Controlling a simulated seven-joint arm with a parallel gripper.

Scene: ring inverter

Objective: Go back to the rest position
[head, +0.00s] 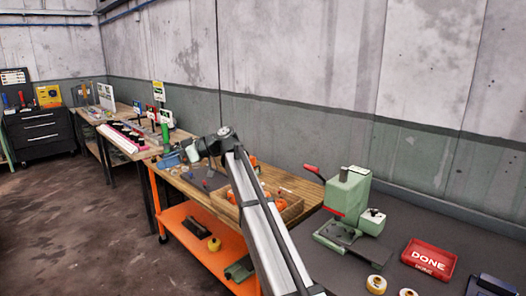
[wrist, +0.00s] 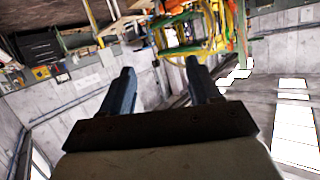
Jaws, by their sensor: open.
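My gripper (wrist: 158,70) shows in the wrist view with its two dark fingers well apart and nothing between them. In the head view my arm reaches from the lower middle up and left over the wooden bench (head: 305,188). Its far end is near the bench's left part, where the gripper is small and hard to make out. The wrist picture is turned over, with benches and wall at the top. No ring can be clearly made out in my gripper.
A green press (head: 347,197) with a red lever stands on the dark table (head: 400,220) at right. A red DONE tray (head: 428,262) and yellow-white rolls (head: 376,284) lie nearby. Open floor (head: 80,220) lies left.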

